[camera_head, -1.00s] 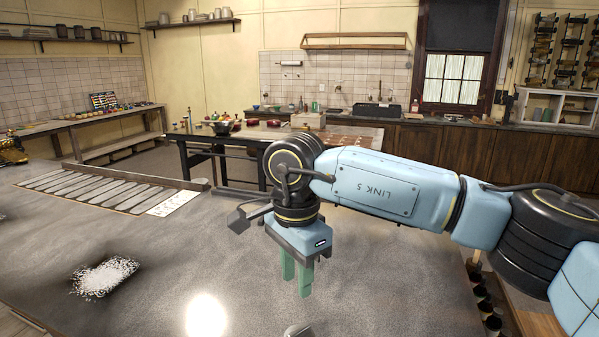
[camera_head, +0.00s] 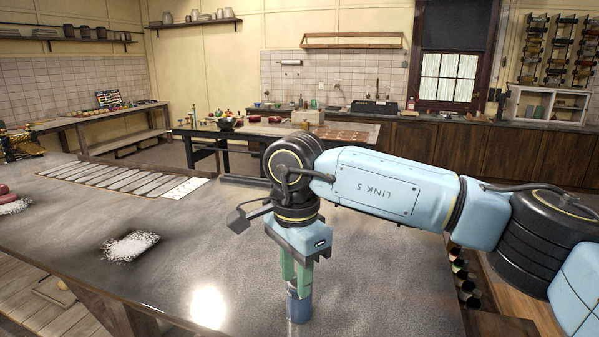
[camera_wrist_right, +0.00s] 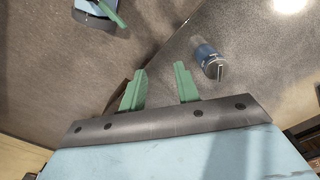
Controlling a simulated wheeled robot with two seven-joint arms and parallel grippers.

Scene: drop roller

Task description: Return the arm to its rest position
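My right gripper (camera_head: 295,280) hangs fingers-down in the head view, its green fingers apart. In the right wrist view its fingers (camera_wrist_right: 158,88) are open with nothing between them. A blue cylinder with a metal end, probably the roller (camera_head: 299,306), is on the grey table (camera_head: 400,290), just below the fingertips in the head view. In the right wrist view the roller (camera_wrist_right: 207,60) is clearly apart from both fingers. My left gripper (camera_wrist_right: 108,14) shows partly at the top left of that view, cut off; its opening is unclear. It is not seen in the head view.
White powdery patches (camera_head: 130,247) lie on the table's left, with reddish discs (camera_head: 4,193) at the far left edge. A board of slats (camera_head: 125,180) lies along the back. Dark cups (camera_head: 462,275) line the right edge. The middle of the table is mostly clear.

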